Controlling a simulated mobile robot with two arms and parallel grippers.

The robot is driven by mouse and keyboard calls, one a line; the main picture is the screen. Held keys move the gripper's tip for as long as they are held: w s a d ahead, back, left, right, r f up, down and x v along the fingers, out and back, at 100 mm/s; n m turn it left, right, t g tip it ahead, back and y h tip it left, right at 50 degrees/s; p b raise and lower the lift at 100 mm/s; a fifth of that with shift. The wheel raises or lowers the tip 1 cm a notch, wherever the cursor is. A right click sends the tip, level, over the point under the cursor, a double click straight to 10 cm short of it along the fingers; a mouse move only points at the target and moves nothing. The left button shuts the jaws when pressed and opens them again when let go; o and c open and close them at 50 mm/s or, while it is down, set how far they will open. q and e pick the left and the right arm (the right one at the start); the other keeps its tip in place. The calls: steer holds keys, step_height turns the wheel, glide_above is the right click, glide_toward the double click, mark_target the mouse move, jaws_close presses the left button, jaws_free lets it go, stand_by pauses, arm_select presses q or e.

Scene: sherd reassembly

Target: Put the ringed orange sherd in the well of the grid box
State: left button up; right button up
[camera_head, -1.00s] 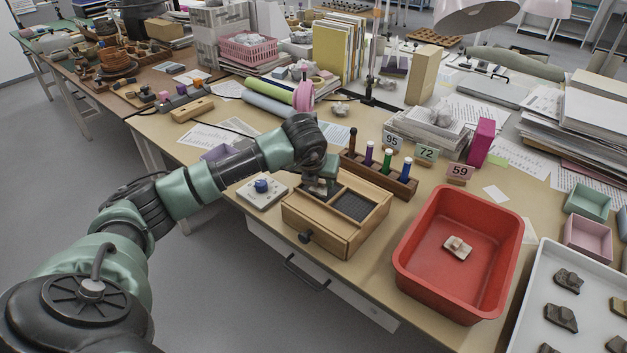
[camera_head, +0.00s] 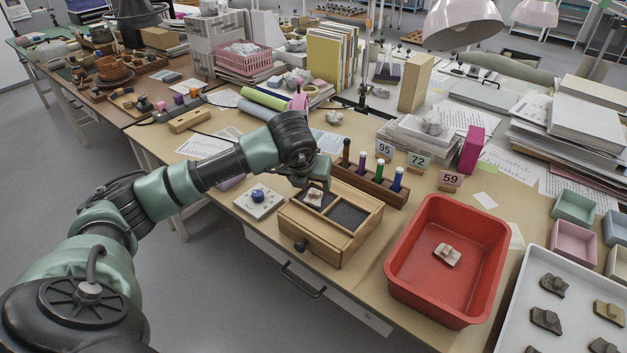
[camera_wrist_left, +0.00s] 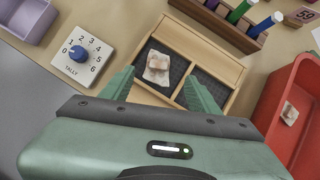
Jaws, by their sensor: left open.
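The wooden grid box (camera_head: 345,247) stands on the table with two dark-floored compartments; it also shows in the left wrist view (camera_wrist_left: 232,73). A pale sherd with an orange-brown raised part (camera_wrist_left: 157,68) lies in its left compartment, and shows small in the head view (camera_head: 315,197). I cannot make out a ring on it. My left gripper (camera_head: 317,181) is open just above that compartment; in the left wrist view its fingers (camera_wrist_left: 160,88) are apart, with the sherd beyond them, not held. A similar pale sherd (camera_head: 447,254) lies in the red tub (camera_head: 418,283). My right gripper is out of view.
A tally dial plate (camera_head: 259,200) sits left of the box. A rack of coloured markers (camera_head: 372,183) stands behind it, with number cards alongside. A white tray (camera_head: 520,318) with several dark sherds is at the right.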

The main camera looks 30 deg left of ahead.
arm_select(q)
steer(key=p+v, duration=0.1)
steer(key=v, duration=0.3)
steer(key=shift+s+r, duration=0.2)
steer(key=shift+r, duration=0.15)
steer(key=shift+d, duration=0.1)
